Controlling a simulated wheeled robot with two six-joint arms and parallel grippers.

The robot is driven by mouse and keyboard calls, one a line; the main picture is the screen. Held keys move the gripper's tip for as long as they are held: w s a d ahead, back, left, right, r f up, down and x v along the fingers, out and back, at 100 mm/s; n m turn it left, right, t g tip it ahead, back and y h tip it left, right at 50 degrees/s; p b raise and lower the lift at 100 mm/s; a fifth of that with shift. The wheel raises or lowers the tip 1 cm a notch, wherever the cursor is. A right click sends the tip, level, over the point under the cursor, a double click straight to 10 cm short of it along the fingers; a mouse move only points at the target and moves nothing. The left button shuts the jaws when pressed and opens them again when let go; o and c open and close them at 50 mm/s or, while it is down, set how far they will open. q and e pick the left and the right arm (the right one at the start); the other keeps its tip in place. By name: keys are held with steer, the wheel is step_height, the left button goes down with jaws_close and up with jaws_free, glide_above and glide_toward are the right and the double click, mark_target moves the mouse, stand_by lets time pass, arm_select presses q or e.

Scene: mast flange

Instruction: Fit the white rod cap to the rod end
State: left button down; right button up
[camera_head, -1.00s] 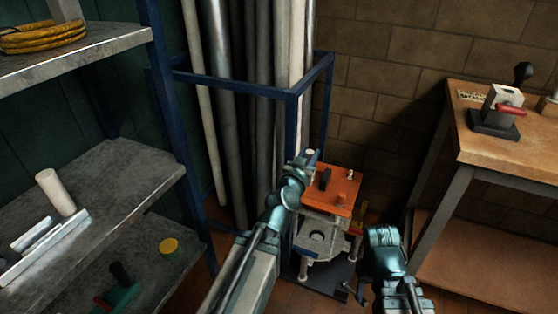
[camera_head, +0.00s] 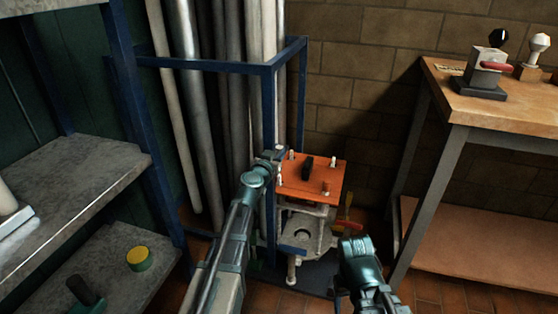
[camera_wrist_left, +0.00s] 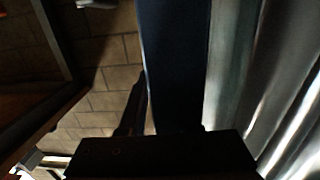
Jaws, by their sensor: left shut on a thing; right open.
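My left gripper (camera_head: 279,154) is just left of the orange plate (camera_head: 316,175), in front of the blue rack post. It is shut on a small white piece (camera_head: 279,147), which looks like the rod cap; only a bit of it shows. In the left wrist view, the dark gripper body fills the bottom and I cannot make out the held piece. A small white post (camera_head: 334,161) and a brownish peg (camera_head: 325,189) stand on the plate, with a black block (camera_head: 308,167) between. I cannot tell which part is the rod end. My right gripper (camera_head: 352,243) is open, low in front of the stand.
A blue rack (camera_head: 271,110) with tall pipes (camera_head: 230,120) stands behind my left arm. Grey shelves (camera_head: 75,185) are at left, with a yellow-topped roll (camera_head: 139,258). A wooden bench (camera_head: 510,110) with a clamp fixture is at right. Brick floor shows between stand and bench.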

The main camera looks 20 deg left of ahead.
stand_by(0.4)
arm_select(q)
steer(key=shift+f, duration=0.1)
step_height(320, 180, down, 6)
steer(key=b, duration=0.5)
steer(key=shift+b, duration=0.35)
arm_select(e)
step_height(320, 180, down, 6)
steer(key=shift+r, duration=0.1)
arm_select(q)
steer(key=shift+f+b, duration=2.05)
steer(key=shift+b, duration=0.1)
arm_select(e)
steer(key=shift+f, duration=2.2)
arm_select(q)
steer(key=c, duration=0.5)
jaws_free()
steer(key=shift+c, duration=0.2)
